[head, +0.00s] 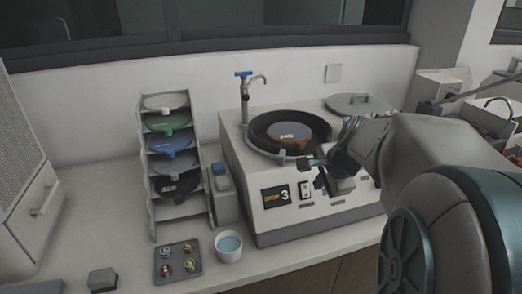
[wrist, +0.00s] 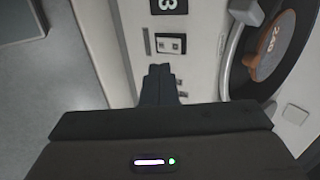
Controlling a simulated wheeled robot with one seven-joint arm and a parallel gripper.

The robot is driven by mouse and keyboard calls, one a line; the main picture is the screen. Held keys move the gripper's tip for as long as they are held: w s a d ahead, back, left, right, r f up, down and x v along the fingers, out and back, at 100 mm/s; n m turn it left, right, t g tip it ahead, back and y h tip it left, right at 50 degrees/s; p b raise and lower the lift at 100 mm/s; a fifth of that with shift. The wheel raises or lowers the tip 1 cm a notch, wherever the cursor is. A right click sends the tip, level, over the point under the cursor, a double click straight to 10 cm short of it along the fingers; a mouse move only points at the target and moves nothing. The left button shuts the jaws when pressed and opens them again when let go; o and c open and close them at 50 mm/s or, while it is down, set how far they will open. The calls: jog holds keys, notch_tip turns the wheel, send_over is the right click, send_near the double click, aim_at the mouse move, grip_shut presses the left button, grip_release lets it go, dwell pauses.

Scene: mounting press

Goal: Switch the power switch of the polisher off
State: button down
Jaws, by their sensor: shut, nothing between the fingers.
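The polisher (head: 262,218) is a light grey machine on the counter with a round dark bowl and an orange-brown disc in it. Its power switch (head: 305,190) is a small white rocker in a dark frame on the front panel, just right of the display. In the wrist view the switch (wrist: 170,43) lies just beyond my fingertips, with a small gap visible. My gripper (head: 317,176) is in front of the panel, close to the switch and slightly to its right. The fingers are together and empty in the wrist view (wrist: 159,72). I cannot tell the rocker's position for sure.
A dark display (head: 275,196) shows a 3 beside the switch. A rack of coloured discs (head: 150,216), a white cup (head: 228,248) and a grey tray (head: 180,277) stand to the left. A tap (head: 246,95) rises behind the bowl. Some counter in front is clear.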

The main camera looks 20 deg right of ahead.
aim_at(305, 187)
jog(key=shift+w+a+f, duration=0.1)
jog(key=shift+w+f, duration=0.95)
jog(key=shift+w, duration=0.2)
jog(key=shift+w+f, duration=1)
jog(key=shift+w, duration=0.2)
